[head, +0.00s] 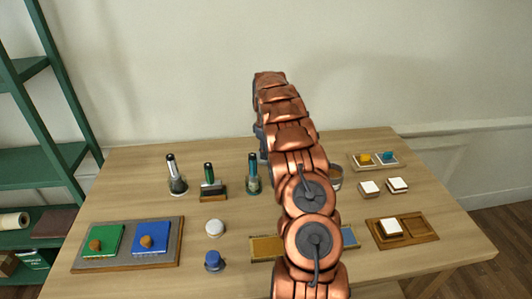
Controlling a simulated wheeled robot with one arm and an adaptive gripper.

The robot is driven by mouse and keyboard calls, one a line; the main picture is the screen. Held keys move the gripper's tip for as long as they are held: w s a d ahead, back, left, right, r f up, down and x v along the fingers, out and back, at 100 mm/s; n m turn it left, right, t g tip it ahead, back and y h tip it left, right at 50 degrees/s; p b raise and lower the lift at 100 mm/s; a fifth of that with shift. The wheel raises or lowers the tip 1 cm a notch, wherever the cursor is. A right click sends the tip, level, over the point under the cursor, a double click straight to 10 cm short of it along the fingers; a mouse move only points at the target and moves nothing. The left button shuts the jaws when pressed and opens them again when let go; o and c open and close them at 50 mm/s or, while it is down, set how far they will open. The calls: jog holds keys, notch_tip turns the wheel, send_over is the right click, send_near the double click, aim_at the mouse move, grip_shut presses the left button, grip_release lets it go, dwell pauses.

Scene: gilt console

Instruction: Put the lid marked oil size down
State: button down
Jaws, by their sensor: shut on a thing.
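No marking reading oil size is legible, so I cannot tell which thing is that lid. My copper arm rises through the middle of the head view and hides part of the table. My gripper is not visible, and neither is anything it may hold. A round white piece (215,227) sits on the table left of my arm. A small blue piece (214,262) sits just in front of it. A green square (101,241) and a blue square (150,238), each with a brown knob, lie on a grey board (128,262) at the left.
Three slim bottles (177,181) stand behind the white piece. A pot (336,176) and a gold-and-blue tray (266,248) are partly hidden by my arm. At the right are white-topped blocks (397,185), a two-part wooden tray (420,229) and a small board (374,165). Shelves stand left.

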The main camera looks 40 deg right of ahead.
jog(key=shift+f, duration=0.65)
jog(key=shift+f, duration=0.1)
jog(key=c, duration=0.9)
grip_release()
jog(key=shift+c, duration=0.2)
notch_tip(320, 180, up, 11)
jog(key=b, duration=0.3)
jog(key=shift+r+b, duration=0.2)
jog(key=shift+b, duration=0.1)
jog(key=shift+s+r, duration=0.1)
jog(key=shift+r, duration=0.3)
